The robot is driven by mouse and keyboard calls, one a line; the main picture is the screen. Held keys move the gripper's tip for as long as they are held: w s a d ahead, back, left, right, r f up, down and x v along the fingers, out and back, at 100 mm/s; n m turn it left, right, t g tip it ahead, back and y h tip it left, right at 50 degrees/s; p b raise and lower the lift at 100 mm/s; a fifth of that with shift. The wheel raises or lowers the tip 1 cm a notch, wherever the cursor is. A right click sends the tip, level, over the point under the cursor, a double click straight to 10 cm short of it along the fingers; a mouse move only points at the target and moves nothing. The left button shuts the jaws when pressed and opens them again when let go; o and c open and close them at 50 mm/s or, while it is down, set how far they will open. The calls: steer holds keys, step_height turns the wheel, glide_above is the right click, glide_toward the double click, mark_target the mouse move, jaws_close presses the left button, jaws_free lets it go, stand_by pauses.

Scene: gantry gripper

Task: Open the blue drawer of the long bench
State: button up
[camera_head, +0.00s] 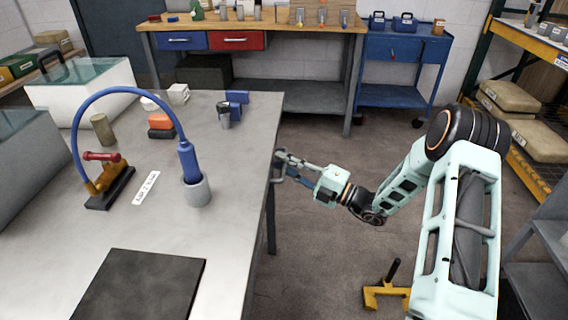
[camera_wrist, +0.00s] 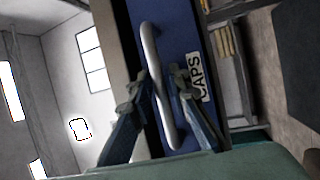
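A blue drawer front (camera_wrist: 182,35) with a pale bar handle (camera_wrist: 149,45) and a white "CAPS" label (camera_wrist: 195,77) fills the middle of the wrist view. My gripper (camera_wrist: 160,88) is at the handle, one finger on each side of the bar. The fingers look apart, with a gap on the label side; contact on the other side is unclear. In the head view my gripper (camera_head: 279,166) is at the right edge of the long metal bench (camera_head: 235,225). The drawer face is mostly hidden there.
The bench top holds a red-handled clamp (camera_head: 104,180), a grey cup (camera_head: 197,191) with a blue hose tool, and a black mat (camera_head: 140,285). A wooden bench (camera_head: 280,28) with blue and red drawers stands behind. A yellow floor stand (camera_head: 385,292) is near my arm.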

jaws_close()
steer(key=shift+d, duration=0.1)
